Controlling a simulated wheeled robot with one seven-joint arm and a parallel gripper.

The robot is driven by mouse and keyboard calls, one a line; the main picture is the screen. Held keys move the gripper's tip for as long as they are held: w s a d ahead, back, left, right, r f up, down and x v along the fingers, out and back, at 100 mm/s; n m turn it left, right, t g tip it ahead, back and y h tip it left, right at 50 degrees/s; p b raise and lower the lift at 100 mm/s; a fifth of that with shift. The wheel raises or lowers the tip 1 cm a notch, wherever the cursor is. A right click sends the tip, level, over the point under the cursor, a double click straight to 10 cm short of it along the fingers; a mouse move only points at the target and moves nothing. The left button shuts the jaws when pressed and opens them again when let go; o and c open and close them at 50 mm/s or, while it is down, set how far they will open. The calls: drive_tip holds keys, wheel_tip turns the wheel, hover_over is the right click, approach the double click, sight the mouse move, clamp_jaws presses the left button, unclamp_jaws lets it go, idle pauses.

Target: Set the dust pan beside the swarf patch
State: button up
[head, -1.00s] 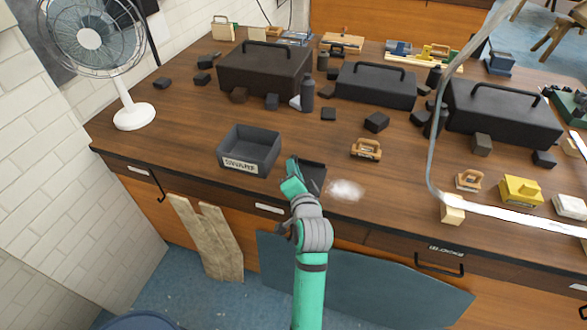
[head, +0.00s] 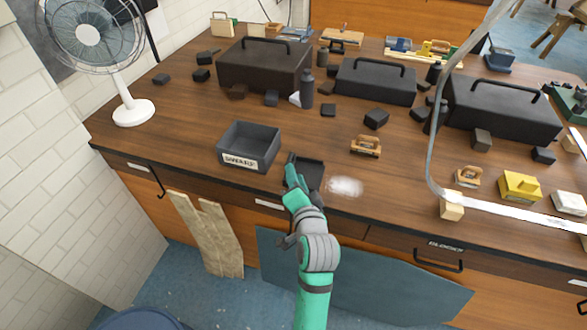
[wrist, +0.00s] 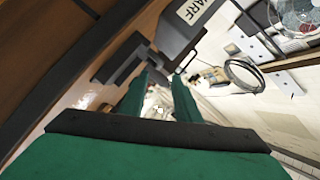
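The black dust pan (head: 311,172) lies on the bench near its front edge. It is just left of the pale swarf patch (head: 345,187), with a narrow strip of bare wood between them. My gripper (head: 291,166) is at the pan's left side, partly hiding it. In the wrist view, my two green fingers (wrist: 162,78) stand apart with a gap between them, and I see nothing clamped there. The dark pan (wrist: 122,60) shows beyond and to the left of the fingertips. Whether a finger touches it cannot be told.
A grey open swarf box (head: 248,148) stands left of the pan; its label also shows in the wrist view (wrist: 193,12). A wooden-handled block (head: 366,147) sits behind the patch. Dark toolboxes (head: 265,68) line the back. Bare bench lies right of the patch.

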drive_tip(key=v, duration=0.6)
drive_tip(key=s+f+n+h, duration=0.3)
drive_tip(key=s+f, duration=1.1)
drive_tip(key=s, duration=0.3)
drive_tip(key=s+a+n, duration=0.2)
drive_tip(key=s+n, duration=0.4)
drive_tip(key=s, duration=1.4)
drive_tip(key=shift+r+n, duration=0.4)
drive_tip(key=shift+w+d, duration=0.1)
drive_tip(key=shift+w, duration=0.1)
